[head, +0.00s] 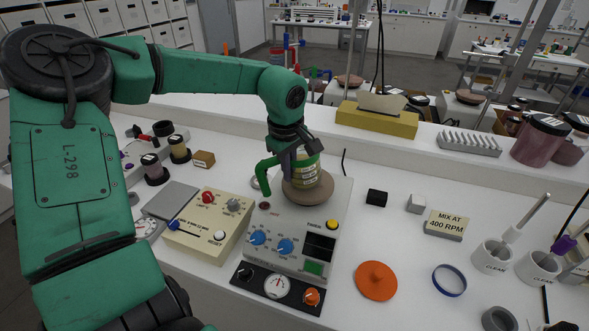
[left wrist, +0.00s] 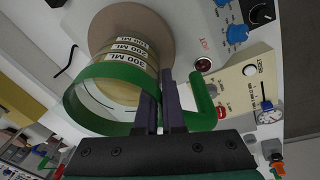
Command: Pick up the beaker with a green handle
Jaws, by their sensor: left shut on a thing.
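The beaker (head: 306,172) is a yellowish cylinder with a green band and a green handle. It is upright at the round tan plate of the stirrer (head: 308,197); I cannot tell whether it touches the plate. The left wrist view shows its volume labels (left wrist: 125,62) and green handle (left wrist: 203,98). My left gripper (head: 285,160) is at the beaker's side, its dark fingers (left wrist: 160,108) shut on the handle close to the band. The fingers hide part of the handle. My right gripper is not in view.
A cream control box (head: 210,226) stands left of the stirrer. An orange lid (head: 376,281) and a blue ring (head: 449,280) lie to the right, near white cups (head: 492,260) and a "MIX AT 400 RPM" sign (head: 445,225). A raised shelf (head: 395,158) runs behind.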

